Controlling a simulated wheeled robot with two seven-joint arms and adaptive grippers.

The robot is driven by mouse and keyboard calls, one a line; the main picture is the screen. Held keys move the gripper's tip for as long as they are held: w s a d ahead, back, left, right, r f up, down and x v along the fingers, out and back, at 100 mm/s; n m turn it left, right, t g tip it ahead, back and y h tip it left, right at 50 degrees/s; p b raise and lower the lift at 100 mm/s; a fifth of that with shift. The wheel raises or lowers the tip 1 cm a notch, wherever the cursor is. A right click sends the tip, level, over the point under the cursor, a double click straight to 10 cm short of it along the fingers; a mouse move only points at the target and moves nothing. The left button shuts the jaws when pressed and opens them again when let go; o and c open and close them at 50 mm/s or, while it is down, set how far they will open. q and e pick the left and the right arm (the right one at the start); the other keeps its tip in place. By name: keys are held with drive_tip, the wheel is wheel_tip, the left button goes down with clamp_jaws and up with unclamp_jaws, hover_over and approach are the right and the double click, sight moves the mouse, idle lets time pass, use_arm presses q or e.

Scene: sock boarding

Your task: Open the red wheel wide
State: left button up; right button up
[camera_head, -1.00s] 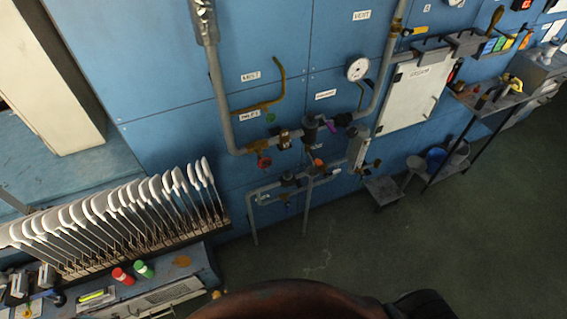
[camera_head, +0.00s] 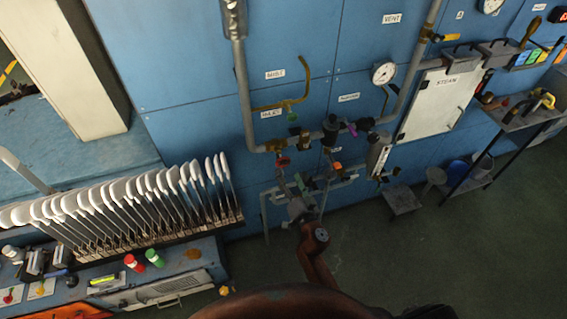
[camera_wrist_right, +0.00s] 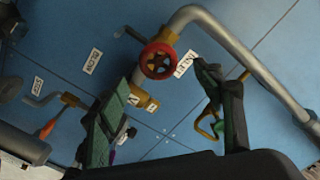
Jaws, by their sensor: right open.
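The red wheel (camera_head: 282,161) is a small round handwheel on the lower left bend of the grey pipe in the head view. In the right wrist view the red wheel (camera_wrist_right: 158,60) shows nearly face-on, beside a label reading INLET. My right gripper (camera_head: 294,182) is just below the wheel in the head view. In the right wrist view my right gripper (camera_wrist_right: 172,85) is open, with its two dark green fingers apart. The wheel appears beyond the gap between them; no contact is visible. My left gripper is not in view.
A dark valve (camera_head: 330,124), a pressure gauge (camera_head: 384,73) and yellow-brown levers sit on the pipework nearby. A rack of white boards (camera_head: 120,205) stands at the left. A white steam panel (camera_head: 437,103) is at the right. Floor (camera_head: 400,260) below is clear.

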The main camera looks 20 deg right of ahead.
sight(284, 163)
drive_tip(key=w, duration=0.7)
drive_tip(key=shift+w+a+f, duration=0.1)
drive_tip(key=shift+w, duration=0.05)
drive_tip(key=c, duration=1.2)
drive_tip(key=shift+o, duration=0.2)
